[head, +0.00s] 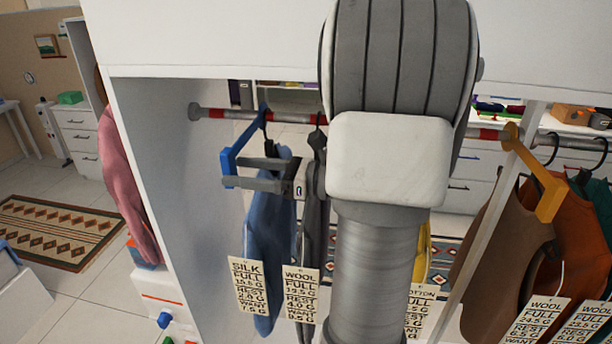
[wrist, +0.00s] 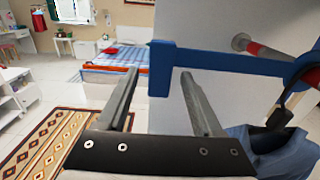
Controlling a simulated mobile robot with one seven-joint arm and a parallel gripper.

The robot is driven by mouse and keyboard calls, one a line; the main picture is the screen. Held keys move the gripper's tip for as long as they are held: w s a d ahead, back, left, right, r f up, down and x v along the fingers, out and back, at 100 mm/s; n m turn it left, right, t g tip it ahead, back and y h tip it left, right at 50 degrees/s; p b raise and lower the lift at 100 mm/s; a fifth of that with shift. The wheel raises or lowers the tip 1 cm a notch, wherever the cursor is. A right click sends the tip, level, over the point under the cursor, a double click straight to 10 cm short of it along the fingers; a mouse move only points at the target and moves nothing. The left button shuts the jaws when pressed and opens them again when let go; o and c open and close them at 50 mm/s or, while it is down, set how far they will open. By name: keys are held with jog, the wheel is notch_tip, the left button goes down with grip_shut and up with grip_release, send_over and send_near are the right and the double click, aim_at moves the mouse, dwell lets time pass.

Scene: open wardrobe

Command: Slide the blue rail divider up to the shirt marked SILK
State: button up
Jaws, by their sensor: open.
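The blue rail divider (head: 228,160) hangs on the rail near its left end, and its arm reaches down toward me. The blue shirt (head: 268,225) with the SILK tag (head: 250,290) hangs close by the divider; a gap between their tops on the rail is hard to judge. My gripper (head: 232,172) is open at the divider's lower end. In the wrist view, the divider (wrist: 225,62) crosses above the right finger, and its end tab shows between the two open fingertips (wrist: 157,76). I cannot tell whether they touch it.
A grey shirt (head: 314,190) with a WOOL tag (head: 301,292) hangs right of the blue one. My arm hides the rail's middle. A yellow divider (head: 540,175) and brown and orange garments hang at right. The wardrobe's side wall (head: 165,150) stands at left.

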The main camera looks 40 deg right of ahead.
jog(key=b+v, duration=0.2)
jog(key=v, duration=1.4)
jog(key=shift+s+d, duration=0.25)
jog(key=shift+s, duration=0.1)
